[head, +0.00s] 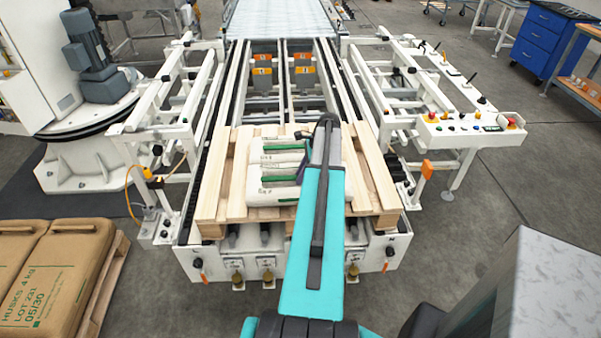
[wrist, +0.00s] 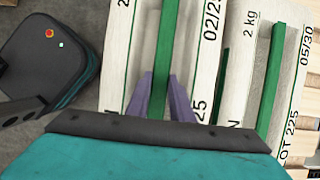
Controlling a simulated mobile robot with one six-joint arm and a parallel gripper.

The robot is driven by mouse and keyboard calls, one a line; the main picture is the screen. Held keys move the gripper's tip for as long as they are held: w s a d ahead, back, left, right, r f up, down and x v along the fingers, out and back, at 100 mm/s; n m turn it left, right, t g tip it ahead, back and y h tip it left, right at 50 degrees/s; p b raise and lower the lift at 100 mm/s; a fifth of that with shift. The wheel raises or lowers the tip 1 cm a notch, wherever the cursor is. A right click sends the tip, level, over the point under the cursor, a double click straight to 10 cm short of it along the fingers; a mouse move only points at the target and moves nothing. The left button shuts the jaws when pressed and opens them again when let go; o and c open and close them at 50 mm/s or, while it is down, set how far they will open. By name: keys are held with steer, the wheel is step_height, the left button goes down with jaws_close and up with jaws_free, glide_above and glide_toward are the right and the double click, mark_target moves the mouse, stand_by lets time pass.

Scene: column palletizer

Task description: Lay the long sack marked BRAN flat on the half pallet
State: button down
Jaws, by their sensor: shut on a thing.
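White sacks with green strips (head: 272,181) lie on the pale wooden half pallet (head: 237,172) in the head view; their small lettering is unreadable there. In the wrist view, the two purple fingers of my gripper (wrist: 163,85) are shut on the green strip of a white sack (wrist: 118,60), printed "02/2…" and "25". Its name is not readable. A second white sack (wrist: 240,75) lies beside it on the right, showing "2 kg" and a partial "N". I cannot tell whether the held sack is raised.
The half pallet sits on a white conveyor frame with rails (head: 240,80) running back. Brown HUSKS sacks (head: 55,265) lie on a pallet at the lower left. A control panel (head: 475,128) stands at the right. The grey floor at right is mostly open.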

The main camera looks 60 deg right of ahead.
steer(key=shift+f+p, duration=0.45)
steer(key=shift+f, duration=0.6)
steer(key=c, duration=1.6)
jaws_free()
steer(key=shift+f, duration=0.15)
steer(key=shift+o, duration=0.2)
steer(key=shift+s, duration=0.1)
steer(key=b+v, duration=0.4)
steer(key=v, duration=0.8)
steer(key=shift+a, duration=0.15)
